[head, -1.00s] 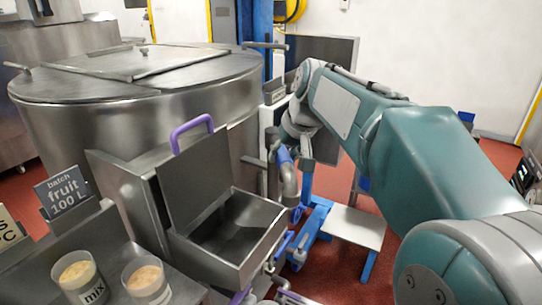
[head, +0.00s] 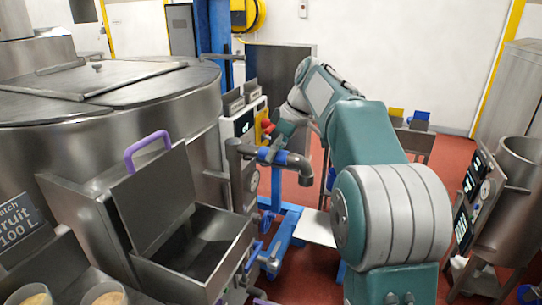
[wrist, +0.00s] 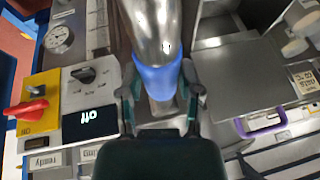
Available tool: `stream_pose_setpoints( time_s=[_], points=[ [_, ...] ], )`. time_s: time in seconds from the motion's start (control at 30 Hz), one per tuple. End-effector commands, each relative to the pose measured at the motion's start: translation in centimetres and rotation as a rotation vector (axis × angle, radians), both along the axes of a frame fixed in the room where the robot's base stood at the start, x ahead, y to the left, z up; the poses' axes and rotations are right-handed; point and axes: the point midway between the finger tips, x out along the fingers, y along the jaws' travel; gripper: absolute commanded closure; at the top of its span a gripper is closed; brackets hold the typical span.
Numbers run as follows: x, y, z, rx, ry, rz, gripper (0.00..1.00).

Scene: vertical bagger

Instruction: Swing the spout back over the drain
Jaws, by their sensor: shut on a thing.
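The spout is a grey metal pipe with an upright post (head: 236,180) and a horizontal arm ending in a down-turned elbow (head: 300,166). The arm carries a blue sleeve (head: 266,155). My gripper (head: 277,148) is shut on this sleeve. In the wrist view my gripper (wrist: 160,92) has a finger on each side of the blue sleeve (wrist: 160,75). The spout's outlet points to the right, clear of the open metal hopper (head: 150,268) with its raised lid. I cannot make out a drain below the outlet.
A large steel kettle (head: 120,125) stands at the left. A control panel with a red knob (wrist: 25,108) is close to my gripper. A blue frame (head: 283,225) with a pale plate (head: 316,229) stands below the spout. Red floor is open behind my arm.

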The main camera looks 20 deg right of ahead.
Motion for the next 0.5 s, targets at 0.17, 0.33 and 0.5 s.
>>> stream_pose_setpoints(
  time_s=[0.17, 0.33, 0.5],
  points=[
    [0.43, -0.32, -0.07, 0.0, -0.001, 0.037, 1.0],
    [0.54, -0.4, 0.0, -0.001, -0.003, 0.048, 1.0],
    [0.58, -0.4, 0.03, -0.001, -0.005, 0.048, 1.0]
  ],
)
